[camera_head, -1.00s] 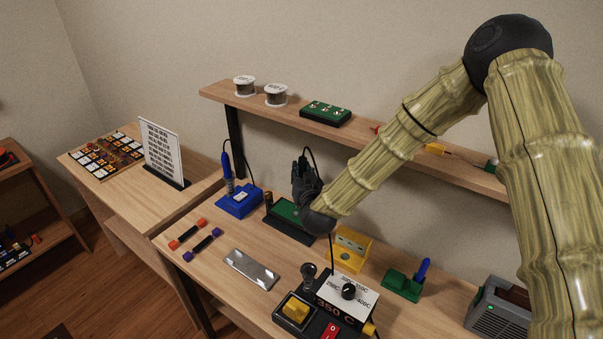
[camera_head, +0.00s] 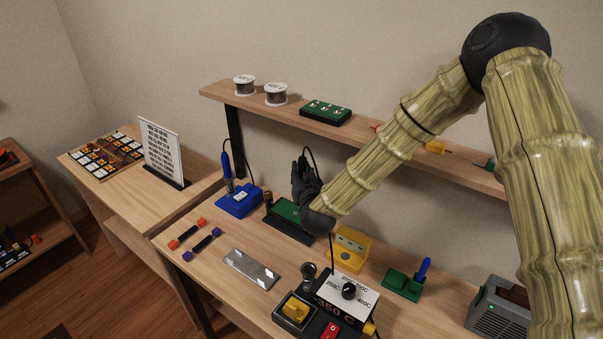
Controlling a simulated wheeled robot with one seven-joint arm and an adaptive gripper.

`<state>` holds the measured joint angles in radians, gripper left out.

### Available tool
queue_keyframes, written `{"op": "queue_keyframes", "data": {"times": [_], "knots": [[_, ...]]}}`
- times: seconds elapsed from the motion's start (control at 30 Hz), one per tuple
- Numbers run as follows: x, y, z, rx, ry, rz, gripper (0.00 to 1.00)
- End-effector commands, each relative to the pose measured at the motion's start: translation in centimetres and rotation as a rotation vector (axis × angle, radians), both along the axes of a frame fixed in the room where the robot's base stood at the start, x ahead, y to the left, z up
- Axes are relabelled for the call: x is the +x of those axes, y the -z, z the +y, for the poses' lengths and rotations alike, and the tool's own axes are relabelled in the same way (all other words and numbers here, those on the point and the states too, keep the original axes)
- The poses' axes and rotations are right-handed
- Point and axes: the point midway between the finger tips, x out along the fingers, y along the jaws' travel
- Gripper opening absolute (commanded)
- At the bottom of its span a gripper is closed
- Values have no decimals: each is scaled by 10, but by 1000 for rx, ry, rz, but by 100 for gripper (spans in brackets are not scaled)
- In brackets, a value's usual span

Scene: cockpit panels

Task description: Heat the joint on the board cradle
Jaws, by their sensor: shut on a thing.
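The board cradle (camera_head: 290,230) is a black holder with a green board (camera_head: 284,209) in it, standing on the bench towards the back. My gripper (camera_head: 300,190) is over the right part of the cradle and hides part of the board. Its fingers are mostly hidden behind its own body. A dark cable loops up behind the gripper, so it seems to hold a corded tool, which I cannot make out. The joint on the board, and whether anything touches it, cannot be seen. The heat station (camera_head: 345,295) with its dial and red switch stands at the front.
A blue stand with a blue iron (camera_head: 238,203) is left of the cradle. A yellow block (camera_head: 348,250) and a green stand (camera_head: 403,284) are to the right. A metal plate (camera_head: 250,269) lies in front. The shelf (camera_head: 365,142) runs behind with spools (camera_head: 276,95).

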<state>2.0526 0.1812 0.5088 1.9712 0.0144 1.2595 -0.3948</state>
Motion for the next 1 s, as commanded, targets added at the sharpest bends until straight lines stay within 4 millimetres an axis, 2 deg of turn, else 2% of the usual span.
{"op": "queue_keyframes", "data": {"times": [1.0], "knots": [[0,12,0,0,0,-1,0]]}}
